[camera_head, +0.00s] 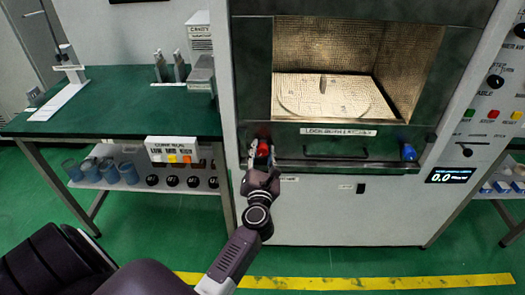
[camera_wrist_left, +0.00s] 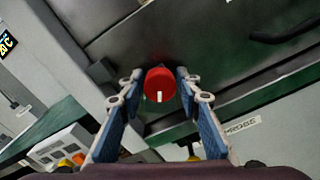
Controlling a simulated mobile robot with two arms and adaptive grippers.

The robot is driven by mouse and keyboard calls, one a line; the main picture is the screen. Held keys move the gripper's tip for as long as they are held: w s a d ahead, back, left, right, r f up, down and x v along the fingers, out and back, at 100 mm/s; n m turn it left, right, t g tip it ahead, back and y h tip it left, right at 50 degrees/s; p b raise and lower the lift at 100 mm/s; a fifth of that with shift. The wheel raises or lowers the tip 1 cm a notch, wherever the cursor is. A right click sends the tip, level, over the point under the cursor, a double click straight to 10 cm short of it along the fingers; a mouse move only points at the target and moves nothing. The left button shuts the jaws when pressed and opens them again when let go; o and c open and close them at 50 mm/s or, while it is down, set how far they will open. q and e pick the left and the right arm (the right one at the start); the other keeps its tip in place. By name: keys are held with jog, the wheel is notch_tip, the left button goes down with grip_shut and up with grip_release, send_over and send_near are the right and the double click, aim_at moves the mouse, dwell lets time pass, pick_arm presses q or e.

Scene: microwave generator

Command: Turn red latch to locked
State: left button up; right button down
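The red latch (camera_head: 263,149) sits at the lower left of the microwave's front, below the open chamber. In the left wrist view the round red latch (camera_wrist_left: 160,80) shows end-on, with a white mark at its lower edge. My left gripper (camera_head: 262,163) is in front of the latch. Its two fingers (camera_wrist_left: 158,84) stand on either side of the latch, with a narrow gap visible, so it looks open around it. Whether a finger touches it is hard to tell. My right gripper is not in view.
A blue latch (camera_head: 408,152) is at the right of the same front, with a dark handle (camera_head: 350,153) between. The chamber (camera_head: 335,95) is lit and holds a small upright piece (camera_head: 323,84). A green table (camera_head: 120,100) stands left. A display (camera_head: 450,175) reads 0.0.

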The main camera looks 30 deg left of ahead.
pick_arm(q)
jog(key=c, duration=0.6)
jog(key=shift+m+p, duration=0.3)
jog(key=m+p, duration=0.3)
jog(key=shift+r, duration=0.15)
jog(key=shift+c, duration=0.3)
jog(key=m+p, duration=0.3)
jog(key=m, duration=0.2)
jog(key=shift+d+m+p, duration=0.1)
jog(key=shift+m+p, duration=0.2)
jog(key=shift+m, duration=0.1)
jog(key=m+p, duration=0.3)
jog(key=m, duration=0.2)
jog(key=shift+f, duration=0.2)
jog(key=shift+f+m+p, duration=0.1)
jog(key=shift+m+p, duration=0.5)
jog(key=shift+m, duration=1.1)
jog(key=o, duration=1.2)
jog(key=shift+c, duration=0.2)
